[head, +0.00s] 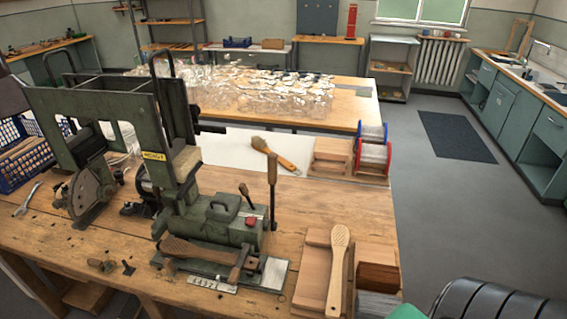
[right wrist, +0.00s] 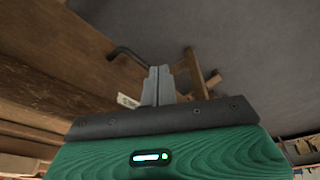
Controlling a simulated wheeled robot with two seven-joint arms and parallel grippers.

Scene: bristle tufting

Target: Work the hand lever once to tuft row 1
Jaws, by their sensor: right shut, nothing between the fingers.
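The green tufting machine (head: 215,222) stands on the wooden bench in the head view. An upright lever with a wooden grip (head: 272,170) rises at its right side; a shorter wooden-handled lever (head: 246,195) tilts beside it. A red button (head: 251,221) sits on the housing. A wooden brush body (head: 200,251) lies across the front of the machine. My right gripper shows in the right wrist view (right wrist: 157,84), its grey fingers together with nothing between them, apart from the lever. Its fingers are not visible in the head view. My left gripper is not in view.
A wooden brush (head: 337,262) lies on a wooden block stack (head: 315,255) at the bench's front right. Another brush (head: 272,153) lies on a white sheet behind. Spools (head: 373,155) stand at the right edge. A blue crate (head: 25,150) is at left. Bare bench lies right of the lever.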

